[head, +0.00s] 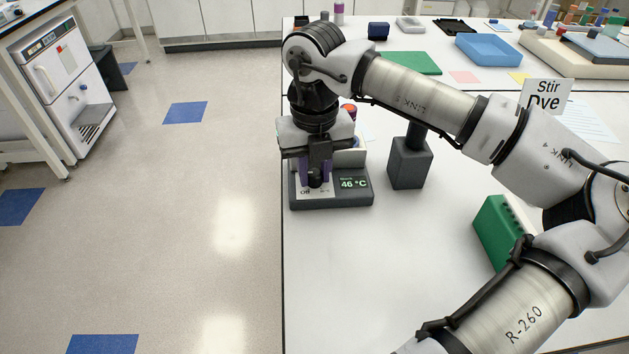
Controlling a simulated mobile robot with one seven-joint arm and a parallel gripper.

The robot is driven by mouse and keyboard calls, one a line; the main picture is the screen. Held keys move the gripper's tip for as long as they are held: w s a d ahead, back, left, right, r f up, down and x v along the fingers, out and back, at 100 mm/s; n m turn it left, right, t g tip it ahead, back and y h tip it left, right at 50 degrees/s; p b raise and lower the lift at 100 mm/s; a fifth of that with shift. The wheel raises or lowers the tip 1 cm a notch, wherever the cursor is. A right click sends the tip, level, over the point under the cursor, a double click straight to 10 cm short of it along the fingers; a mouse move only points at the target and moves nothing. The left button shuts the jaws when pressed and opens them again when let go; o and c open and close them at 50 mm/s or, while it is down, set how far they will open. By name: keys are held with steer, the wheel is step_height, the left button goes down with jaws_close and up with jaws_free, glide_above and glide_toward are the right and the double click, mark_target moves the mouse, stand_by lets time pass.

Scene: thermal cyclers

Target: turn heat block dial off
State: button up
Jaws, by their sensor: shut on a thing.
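The heat block (331,203) is a small dark grey unit near the left edge of the white bench. Its green-on-black display (353,184) reads 46 °C. The dark dial (315,178) stands on the light front panel, where an "Off" label (305,191) shows at the lower left. My gripper (315,174) points down over the panel, its purple-padded fingers shut on the dial from both sides. The dial's pointer is too small to read, and the gripper hides the back of the heat block.
A dark grey stand (410,163) is just right of the heat block, under my arm. A green rack (502,232) sits nearer on the right. A blue tray (488,50) and a "Stir Dye" sign (546,97) are farther back. The bench's left edge is close to the heat block.

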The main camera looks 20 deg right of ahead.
steer(key=n+b, duration=0.2)
steer(key=n, duration=0.2)
steer(key=shift+f+n+b, duration=0.15)
steer(key=shift+n+b, duration=0.15)
steer(key=shift+b, duration=0.05)
steer(key=shift+n+b, duration=0.8)
steer(key=shift+n, duration=1.5)
steer(key=o, duration=1)
steer(key=shift+r, duration=0.2)
